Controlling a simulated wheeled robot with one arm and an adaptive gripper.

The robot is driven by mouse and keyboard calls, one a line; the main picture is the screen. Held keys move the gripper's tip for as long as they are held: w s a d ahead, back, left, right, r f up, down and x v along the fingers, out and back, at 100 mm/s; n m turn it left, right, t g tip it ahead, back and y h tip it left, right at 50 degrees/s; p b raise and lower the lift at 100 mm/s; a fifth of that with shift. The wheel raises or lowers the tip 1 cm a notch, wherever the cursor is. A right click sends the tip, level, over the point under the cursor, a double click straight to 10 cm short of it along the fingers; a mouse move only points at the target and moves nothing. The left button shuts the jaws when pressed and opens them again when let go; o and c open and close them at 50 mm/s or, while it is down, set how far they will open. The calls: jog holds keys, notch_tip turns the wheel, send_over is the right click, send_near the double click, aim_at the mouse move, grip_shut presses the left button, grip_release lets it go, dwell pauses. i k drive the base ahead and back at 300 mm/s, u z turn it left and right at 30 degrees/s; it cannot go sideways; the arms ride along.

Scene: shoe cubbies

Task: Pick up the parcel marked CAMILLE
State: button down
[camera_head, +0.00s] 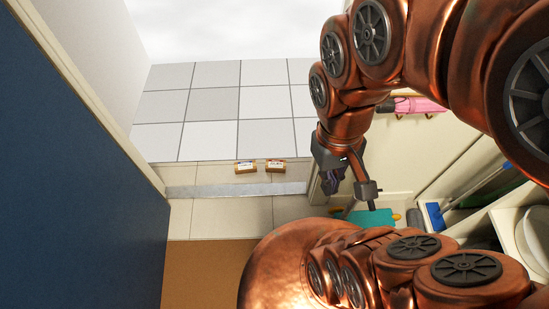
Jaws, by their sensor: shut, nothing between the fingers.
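Two small brown parcels lie side by side on the pale tiled floor near the doorway, the left parcel (246,167) and the right parcel (275,166). Both have a light label on top. The labels are too small to read, so I cannot tell which is marked CAMILLE. My gripper (334,188) is shut and empty. It hangs to the right of the parcels in the picture, beside the door frame, and does not touch them. My copper-coloured arm covers much of the right side and the bottom of the view.
A grey threshold strip (236,189) crosses the floor below the parcels. A dark blue panel (80,160) stands at the left. A brown mat (200,272) lies at the bottom. A blue brush (435,215) and shelving are at the right. Tiles (210,105) beyond the parcels are clear.

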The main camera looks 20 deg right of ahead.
aim_at(247, 166)
jog(key=u, duration=0.55)
jog(key=i, duration=1)
jog(key=u, duration=0.3)
